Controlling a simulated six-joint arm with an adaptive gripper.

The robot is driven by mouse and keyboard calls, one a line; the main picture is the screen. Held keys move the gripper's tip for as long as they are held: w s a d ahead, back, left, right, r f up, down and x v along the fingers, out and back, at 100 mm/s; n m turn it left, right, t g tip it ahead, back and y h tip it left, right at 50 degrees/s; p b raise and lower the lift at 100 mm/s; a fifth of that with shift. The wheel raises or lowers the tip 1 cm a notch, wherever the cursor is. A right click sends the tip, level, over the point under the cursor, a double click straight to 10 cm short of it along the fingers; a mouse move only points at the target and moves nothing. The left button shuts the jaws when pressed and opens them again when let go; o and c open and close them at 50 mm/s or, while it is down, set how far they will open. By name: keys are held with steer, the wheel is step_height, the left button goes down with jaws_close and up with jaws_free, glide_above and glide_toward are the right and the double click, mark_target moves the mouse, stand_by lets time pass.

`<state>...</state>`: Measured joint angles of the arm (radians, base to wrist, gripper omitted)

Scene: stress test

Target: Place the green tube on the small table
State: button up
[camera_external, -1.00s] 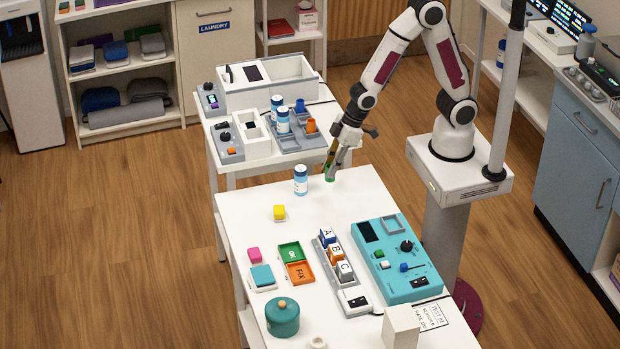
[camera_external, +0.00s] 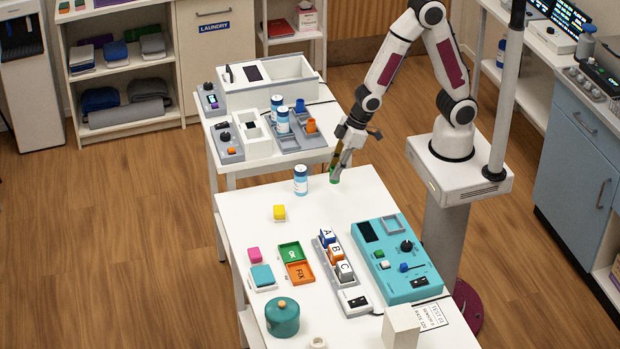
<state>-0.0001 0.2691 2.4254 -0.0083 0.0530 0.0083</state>
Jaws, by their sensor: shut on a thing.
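The green tube (camera_external: 334,178) is small and dark green. It shows at the tip of my gripper (camera_external: 337,168), near the back edge of the front white table. My gripper points down and is shut on the tube; the fingers hide its upper part. I cannot tell whether the tube's lower end touches the tabletop. The small table (camera_external: 325,117) is white and stands behind the front table, to the left of my gripper.
On the small table stand grey-white boxes (camera_external: 265,85), blue-white bottles (camera_external: 283,121) and a grey tray with blue and orange cups (camera_external: 310,127). A bottle (camera_external: 301,180) stands left of the tube.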

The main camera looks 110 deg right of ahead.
step_height(320, 180, up, 16)
steer(key=r, duration=0.1)
steer(key=w+d, duration=0.1)
steer(key=d, duration=2.7)
steer(key=shift+f, duration=2.55)
steer(key=shift+f, duration=0.1)
steer(key=shift+f, duration=3.25)
steer(key=shift+f, duration=0.3)
steer(key=o, duration=1.1)
steer(key=shift+c, duration=0.2)
